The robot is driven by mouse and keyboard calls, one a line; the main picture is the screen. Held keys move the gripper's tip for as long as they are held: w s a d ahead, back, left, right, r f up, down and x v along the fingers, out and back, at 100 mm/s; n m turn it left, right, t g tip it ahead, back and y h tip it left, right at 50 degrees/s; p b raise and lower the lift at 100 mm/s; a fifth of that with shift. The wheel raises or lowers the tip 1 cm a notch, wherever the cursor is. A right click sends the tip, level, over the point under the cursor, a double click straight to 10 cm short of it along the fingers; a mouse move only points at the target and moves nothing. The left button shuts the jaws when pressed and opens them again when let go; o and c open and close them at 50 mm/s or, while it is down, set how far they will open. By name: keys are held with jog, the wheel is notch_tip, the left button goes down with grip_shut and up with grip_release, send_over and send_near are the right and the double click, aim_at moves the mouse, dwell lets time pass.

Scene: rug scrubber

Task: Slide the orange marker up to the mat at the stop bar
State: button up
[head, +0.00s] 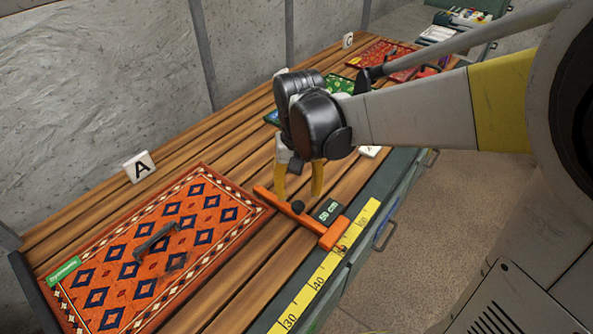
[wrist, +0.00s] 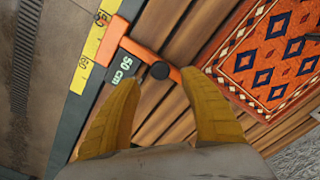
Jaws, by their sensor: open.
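The orange marker (head: 330,237) lies across the slatted bench near the yellow ruler, with a black knob (head: 298,206) and a dark "50 cm" label (head: 328,211). It also shows in the wrist view (wrist: 139,52). The patterned orange mat (head: 130,225) with a dark handle lies left of the marker; a dark bar (head: 22,285) runs along its far left end. The marker is close to the mat's right end; I cannot tell if they touch. My gripper (head: 298,197) is open above the marker, its yellow fingertips on either side of the knob.
The yellow ruler (head: 318,283) runs along the bench's front edge. An "A" sign (head: 139,166) stands behind the mat. Behind my gripper lie a green mat (head: 338,83), a red mat (head: 385,58) and a white tile (head: 370,151). A grey wall (head: 90,90) borders the bench's back.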

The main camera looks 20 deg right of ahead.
aim_at(295, 208)
notch_tip(295, 208, up, 7)
jog(key=shift+f, duration=0.15)
notch_tip(295, 208, down, 12)
jog(key=shift+f+p, duration=0.1)
jog(key=shift+p, duration=1.1)
jog(key=c, duration=1)
jog(key=shift+s+a, duration=0.4)
jog(key=shift+a, duration=0.1)
jog(key=shift+c, duration=0.2)
